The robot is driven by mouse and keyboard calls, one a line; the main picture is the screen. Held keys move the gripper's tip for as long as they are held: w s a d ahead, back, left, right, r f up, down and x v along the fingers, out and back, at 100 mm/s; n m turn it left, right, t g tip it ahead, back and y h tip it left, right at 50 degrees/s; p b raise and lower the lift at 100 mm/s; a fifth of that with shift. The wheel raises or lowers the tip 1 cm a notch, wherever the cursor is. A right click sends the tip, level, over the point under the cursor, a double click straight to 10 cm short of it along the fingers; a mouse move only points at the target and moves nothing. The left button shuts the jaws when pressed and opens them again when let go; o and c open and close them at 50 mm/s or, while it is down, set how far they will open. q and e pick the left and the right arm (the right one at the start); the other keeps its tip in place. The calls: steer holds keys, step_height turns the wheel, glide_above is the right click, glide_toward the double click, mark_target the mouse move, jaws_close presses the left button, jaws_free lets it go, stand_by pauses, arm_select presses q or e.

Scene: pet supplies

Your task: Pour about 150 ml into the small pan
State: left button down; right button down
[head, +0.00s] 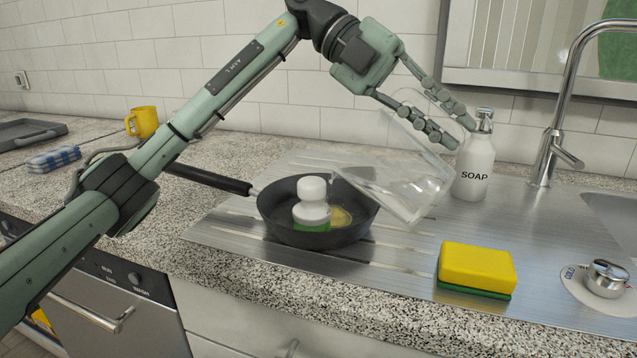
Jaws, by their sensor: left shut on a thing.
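A small dark pan (272,222) with a long black handle rests on the ribbed steel drainboard. A white-knobbed brush with a green base (313,200) stands in it, beside a small yellowish patch (341,216) on the pan floor. My left gripper (459,131) is shut on a clear glass jug (405,190), above and right of the pan. The jug is tilted, its open end toward the left over the pan's right side. I cannot tell how much liquid is in it, and no stream is clearly visible. My right gripper is not in view.
A white soap bottle (475,165) stands close to the right of the jug. A yellow and green sponge (476,268) lies in front. A tap (553,120) and sink (610,215) are at the right. A yellow mug (144,122) and blue cloth (54,158) are at the back left.

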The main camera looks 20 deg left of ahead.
arm_select(q)
steer(key=shift+r, duration=0.15)
steer(key=shift+a, duration=0.1)
steer(key=shift+w+a+r+h, duration=0.15)
steer(key=shift+a+r+h, duration=0.25)
steer(key=shift+r+h, duration=0.1)
stand_by(0.9)
steer(key=shift+r, duration=0.1)
steer(key=shift+a+r+h, duration=0.25)
steer(key=shift+a+h, duration=0.05)
stand_by(0.5)
